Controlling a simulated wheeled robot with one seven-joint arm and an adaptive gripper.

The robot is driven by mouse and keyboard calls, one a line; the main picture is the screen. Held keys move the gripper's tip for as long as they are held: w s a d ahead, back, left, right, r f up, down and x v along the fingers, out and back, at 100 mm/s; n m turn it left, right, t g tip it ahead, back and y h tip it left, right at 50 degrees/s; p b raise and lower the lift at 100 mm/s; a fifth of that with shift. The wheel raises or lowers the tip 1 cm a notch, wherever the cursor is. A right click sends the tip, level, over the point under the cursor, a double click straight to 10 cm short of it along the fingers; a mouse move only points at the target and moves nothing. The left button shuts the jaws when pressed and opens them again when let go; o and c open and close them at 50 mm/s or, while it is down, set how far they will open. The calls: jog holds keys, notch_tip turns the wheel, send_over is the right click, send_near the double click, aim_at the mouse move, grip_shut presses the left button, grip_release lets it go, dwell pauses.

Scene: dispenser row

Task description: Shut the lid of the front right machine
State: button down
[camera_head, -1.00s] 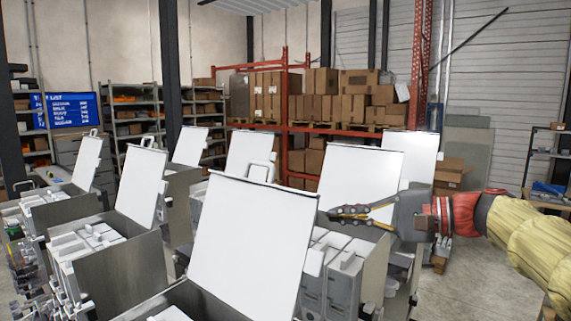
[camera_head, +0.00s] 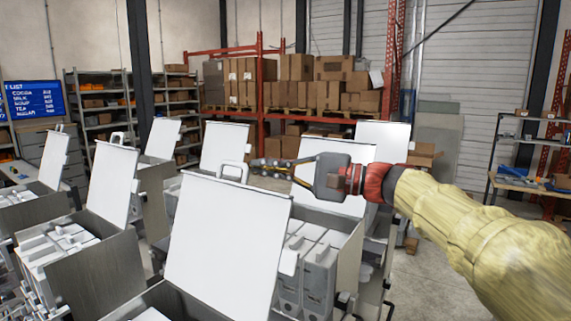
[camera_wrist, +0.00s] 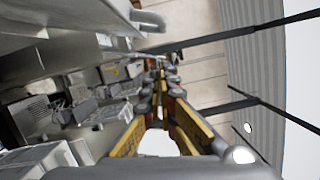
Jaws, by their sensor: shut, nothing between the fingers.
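The nearest machine in the head view (camera_head: 150,300) stands at bottom centre, apparently the front right one. Its large white lid (camera_head: 225,240) stands open, tilted back, with a handle at its top edge. Its inside is mostly cut off by the picture's lower edge. My gripper (camera_head: 257,165) is shut and empty. Its fingers point left, just above the upper edge of this lid in the picture; I cannot tell whether they lie in front of or behind it. The wrist view shows the fingers (camera_wrist: 165,85) with machine parts to the left of them.
Another machine (camera_head: 318,262) with an open white lid (camera_head: 345,185) stands behind, beneath my gripper in the picture. Further open-lidded machines (camera_head: 75,285) stand at left and behind. Shelves with boxes (camera_head: 300,95) line the back. Floor is free at right (camera_head: 440,265).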

jog(key=s, duration=0.2)
jog(key=a, duration=0.1)
jog(key=shift+s+a+r, duration=0.1)
jog(key=shift+s+r, duration=0.25)
jog(key=shift+s, duration=0.05)
jog(key=shift+s, duration=0.1)
